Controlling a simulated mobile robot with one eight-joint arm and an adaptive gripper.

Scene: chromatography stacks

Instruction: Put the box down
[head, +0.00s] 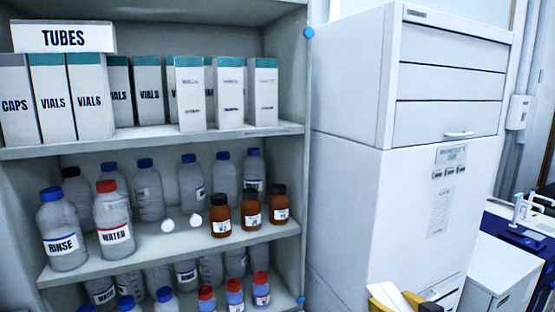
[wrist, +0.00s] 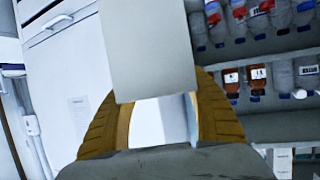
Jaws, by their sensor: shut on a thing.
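My gripper (wrist: 155,92) has yellow ridged fingers and is shut on a plain pale grey-white box (wrist: 150,48). The box sticks out beyond the fingers, and no label shows on the side facing the wrist camera. In the head view, my gripper (head: 405,298) is only partly seen at the bottom edge, in front of the white cabinet. A white piece of the box (head: 388,296) shows between its fingers there; the rest is cut off. The box is held in the air, apart from the shelves.
An open shelf unit (head: 150,138) stands at left. Its upper shelf holds several white boxes (head: 84,95) and a TUBES box (head: 64,38). Bottles, including a WATER bottle (head: 114,215), fill the shelves below. A tall white cabinet (head: 420,200) stands right, beside a white bench unit (head: 500,272).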

